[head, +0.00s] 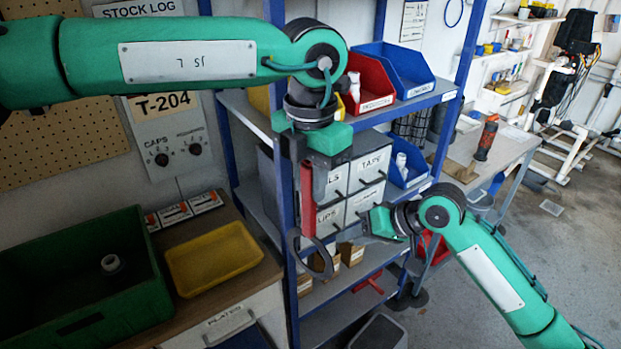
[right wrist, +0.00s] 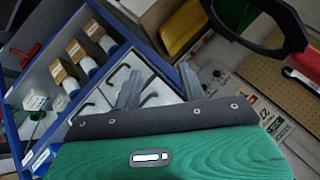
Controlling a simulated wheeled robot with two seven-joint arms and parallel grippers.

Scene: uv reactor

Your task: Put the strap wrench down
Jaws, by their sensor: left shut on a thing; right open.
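The strap wrench has a red handle (head: 307,205) and a black strap loop. My left gripper (head: 307,178) is shut on the handle. The wrench hangs upright with its loop at the bottom, in front of the blue-posted shelf rack. In the right wrist view the black loop (right wrist: 247,40) shows at the upper right, with part of the red handle at the right edge. My right gripper is open and empty, with its two fingers (right wrist: 160,84) apart in the right wrist view. In the head view it is right of the wrench's loop; its fingertips are hard to make out there.
A wooden bench at lower left carries a green crate (head: 140,262) with a white ring-like part inside and a yellow tray (head: 213,258). The rack holds labelled grey drawers (head: 371,167), a red bin (head: 372,86), blue bins and small boxes. Floor is open at right.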

